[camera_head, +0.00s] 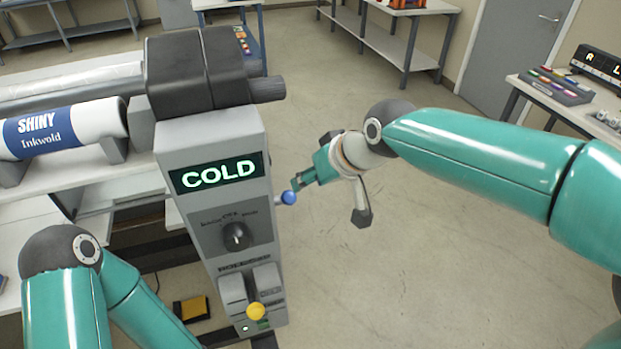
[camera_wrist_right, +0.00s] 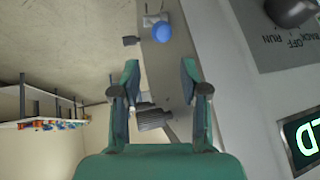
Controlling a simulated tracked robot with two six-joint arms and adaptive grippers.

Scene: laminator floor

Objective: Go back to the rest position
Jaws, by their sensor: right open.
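My right gripper (camera_head: 303,180) is beside the right side of the laminator's grey control column (camera_head: 215,140), close to a blue ball knob (camera_head: 289,197). In the right wrist view, the gripper (camera_wrist_right: 160,78) is open and nothing is between its fingers. The blue knob (camera_wrist_right: 162,33) shows beyond the fingertips, roughly in line with the gap; I cannot tell the exact distance. My left arm is at the lower left, and its gripper is out of the picture.
The column has a lit COLD display (camera_head: 217,173), a dark dial (camera_head: 236,236) and a yellow ball knob (camera_head: 256,311). A SHINY Inkwold roll (camera_head: 60,133) lies at left. A yellow pedal (camera_head: 192,308) is on the floor. Open floor (camera_head: 400,270) lies right of the column.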

